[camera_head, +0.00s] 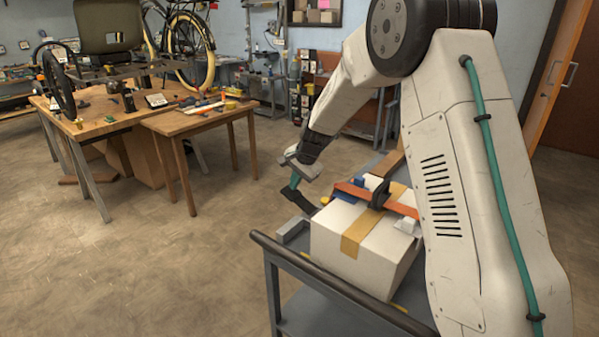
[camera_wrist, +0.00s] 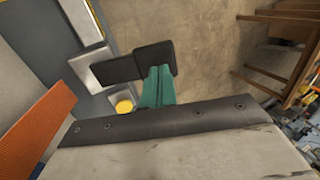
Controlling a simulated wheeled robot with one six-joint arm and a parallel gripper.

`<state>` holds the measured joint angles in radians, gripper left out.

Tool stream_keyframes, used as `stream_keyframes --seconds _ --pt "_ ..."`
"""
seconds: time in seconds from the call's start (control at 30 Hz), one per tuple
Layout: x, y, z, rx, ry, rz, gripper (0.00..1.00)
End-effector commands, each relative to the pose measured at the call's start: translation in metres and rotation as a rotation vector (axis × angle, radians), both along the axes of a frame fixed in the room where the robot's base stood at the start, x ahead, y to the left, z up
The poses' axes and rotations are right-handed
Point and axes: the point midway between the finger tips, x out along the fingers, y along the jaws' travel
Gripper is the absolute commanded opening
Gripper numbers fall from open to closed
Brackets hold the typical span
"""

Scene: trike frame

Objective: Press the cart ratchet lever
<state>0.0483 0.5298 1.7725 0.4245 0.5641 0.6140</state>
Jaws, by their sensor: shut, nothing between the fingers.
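The cart ratchet lever is a dark bar (camera_wrist: 116,68) with a wider flat end, reaching out from a silver-grey block (camera_wrist: 88,68) in the wrist view. In the head view the dark lever (camera_head: 301,201) juts out past the cart's far left side. My gripper (camera_wrist: 158,75) has teal fingers, shut and empty. Its tips overlap the lever's wide end in the wrist view; I cannot tell whether they touch it. In the head view my gripper (camera_head: 293,186) points down just above the lever. A yellow round piece (camera_wrist: 124,105) shows beside the lever, partly hidden by my wrist.
The grey cart (camera_head: 340,285) carries a white box (camera_head: 365,255) with tan tape and an orange strap (camera_head: 404,208) close to my arm. A wooden side table (camera_head: 190,121) and cluttered workbench (camera_head: 92,126) stand at the left. Open floor lies between them and the cart.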

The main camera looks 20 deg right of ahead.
Motion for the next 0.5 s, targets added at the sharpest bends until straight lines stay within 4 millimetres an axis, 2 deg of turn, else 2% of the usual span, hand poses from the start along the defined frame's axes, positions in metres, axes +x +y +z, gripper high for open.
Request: stream_keyframes --seconds 0.13,0.5 --pt "0.0029 0.0018 -0.0079 0.0 0.0 0.0 0.0" --pt "0.0033 0.0018 -0.009 -0.001 0.001 0.0 0.0"
